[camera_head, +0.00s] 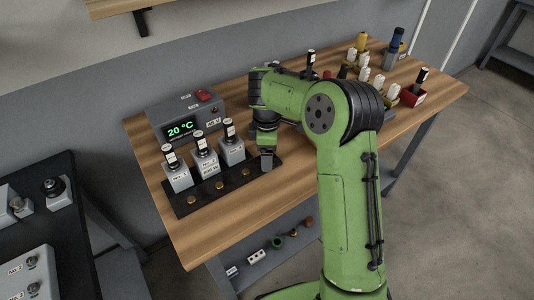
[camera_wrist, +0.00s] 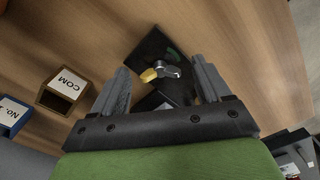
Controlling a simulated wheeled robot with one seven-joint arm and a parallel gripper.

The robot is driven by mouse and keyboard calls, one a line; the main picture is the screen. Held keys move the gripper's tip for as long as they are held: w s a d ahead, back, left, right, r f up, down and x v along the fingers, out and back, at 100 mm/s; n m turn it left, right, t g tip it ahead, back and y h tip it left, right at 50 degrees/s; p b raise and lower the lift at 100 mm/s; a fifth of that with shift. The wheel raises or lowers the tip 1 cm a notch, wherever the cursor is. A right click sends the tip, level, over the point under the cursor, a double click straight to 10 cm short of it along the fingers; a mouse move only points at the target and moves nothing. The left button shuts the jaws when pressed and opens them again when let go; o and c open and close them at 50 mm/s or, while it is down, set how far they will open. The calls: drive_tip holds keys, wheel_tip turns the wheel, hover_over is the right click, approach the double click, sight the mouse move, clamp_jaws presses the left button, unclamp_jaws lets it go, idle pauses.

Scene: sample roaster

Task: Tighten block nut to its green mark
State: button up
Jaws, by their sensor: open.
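In the wrist view, the block nut (camera_wrist: 166,70) is a silver nut with a yellow-tipped arm. It sits on a dark block (camera_wrist: 150,48). The green mark (camera_wrist: 173,54) is a short green stripe on the block, just above the nut in the picture; the yellow tip points left, away from it. My gripper (camera_wrist: 160,66) is open, with one finger on each side of the nut and visible gaps to both. In the head view, my gripper (camera_head: 266,160) is low over the right end of a dark strip (camera_head: 240,178). The nut cannot be made out there.
Several labelled grey blocks with black-topped plugs (camera_head: 205,160) stand left of my gripper, before a grey box reading 20 °C (camera_head: 182,129). A COM-labelled box (camera_wrist: 65,92) lies left in the wrist view. Bottles and a red holder (camera_head: 411,97) stand at the bench's right.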

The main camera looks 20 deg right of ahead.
drive_tip(key=c, duration=1)
drive_tip(key=shift+c, duration=0.2)
